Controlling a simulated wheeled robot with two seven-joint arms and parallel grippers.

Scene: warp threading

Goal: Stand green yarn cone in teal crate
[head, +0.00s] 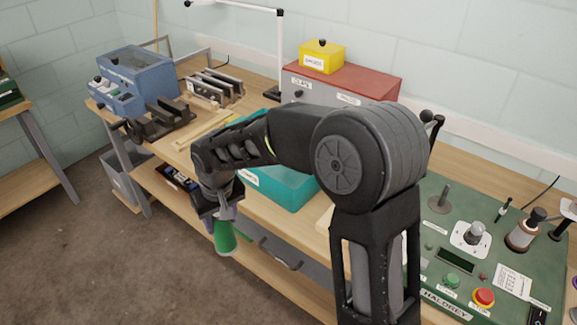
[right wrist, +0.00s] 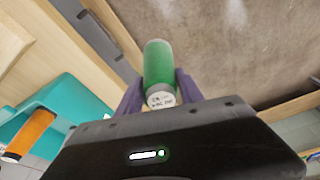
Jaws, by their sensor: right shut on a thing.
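My right gripper (head: 223,212) is shut on the green yarn cone (head: 224,237). The cone hangs below the jaws, in front of the table's front edge in the head view. In the right wrist view the green cone (right wrist: 158,66) sits between the two fingers (right wrist: 158,92), with its white labelled end toward the camera. The teal crate (head: 285,188) stands on the table behind my right arm, which hides much of it. It also shows at the left of the right wrist view (right wrist: 75,95), with an orange cone (right wrist: 33,132) by it. My left gripper is not in view.
A blue machine (head: 140,75) stands at the table's far left. A red-topped grey box (head: 345,85) with a yellow box (head: 321,57) on it stands behind the crate. A green control panel (head: 455,262) is at the right. A lower shelf (head: 285,278) runs under the table.

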